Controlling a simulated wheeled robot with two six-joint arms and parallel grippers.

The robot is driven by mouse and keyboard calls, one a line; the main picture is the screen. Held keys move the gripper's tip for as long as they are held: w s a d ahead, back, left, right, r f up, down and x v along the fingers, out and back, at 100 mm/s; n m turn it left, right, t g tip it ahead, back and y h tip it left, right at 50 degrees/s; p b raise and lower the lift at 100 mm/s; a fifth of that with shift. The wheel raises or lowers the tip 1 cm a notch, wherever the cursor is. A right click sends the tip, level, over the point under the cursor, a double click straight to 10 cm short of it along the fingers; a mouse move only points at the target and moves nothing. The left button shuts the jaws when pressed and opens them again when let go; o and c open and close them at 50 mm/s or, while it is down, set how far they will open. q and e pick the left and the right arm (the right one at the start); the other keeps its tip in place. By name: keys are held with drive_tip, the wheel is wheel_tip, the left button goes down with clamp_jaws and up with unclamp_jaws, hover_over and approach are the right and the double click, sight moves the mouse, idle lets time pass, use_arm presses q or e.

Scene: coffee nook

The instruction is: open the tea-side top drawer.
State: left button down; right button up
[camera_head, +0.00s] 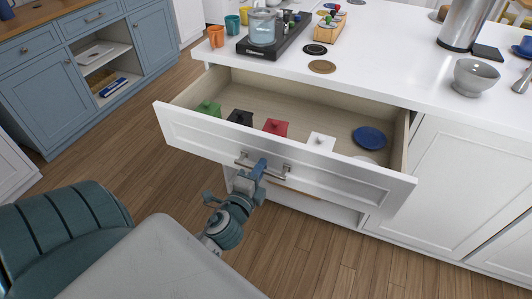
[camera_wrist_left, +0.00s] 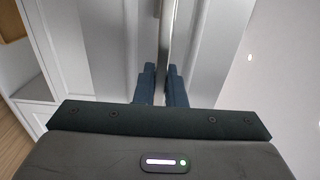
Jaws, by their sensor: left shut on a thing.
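The white top drawer (camera_head: 335,177) of the island is open. Inside lie a green box (camera_head: 207,110), a dark box (camera_head: 240,117), a red box (camera_head: 276,127), a white box (camera_head: 321,141) and a blue saucer (camera_head: 370,137). A paler round thing is partly hidden behind the drawer front. In the left wrist view the fingers (camera_wrist_left: 161,85) close around the handle bar (camera_wrist_left: 165,42). My right gripper is not in view.
The white counter (camera_head: 395,50) above holds a black tray (camera_head: 275,35) with a glass kettle (camera_head: 262,27), an orange mug (camera_head: 216,36) and a grey bowl (camera_head: 475,76). Blue cabinets (camera_head: 45,85) stand at the left. Wooden floor (camera_head: 120,150) lies clear between.

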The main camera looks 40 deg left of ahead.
use_arm(q)
drive_tip(key=shift+s+d, duration=0.15)
drive_tip(key=shift+s, duration=0.35)
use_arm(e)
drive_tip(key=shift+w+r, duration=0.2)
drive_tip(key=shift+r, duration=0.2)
use_arm(q)
drive_tip(key=c, duration=1.5)
unclamp_jaws()
drive_tip(key=shift+s+f, duration=0.1)
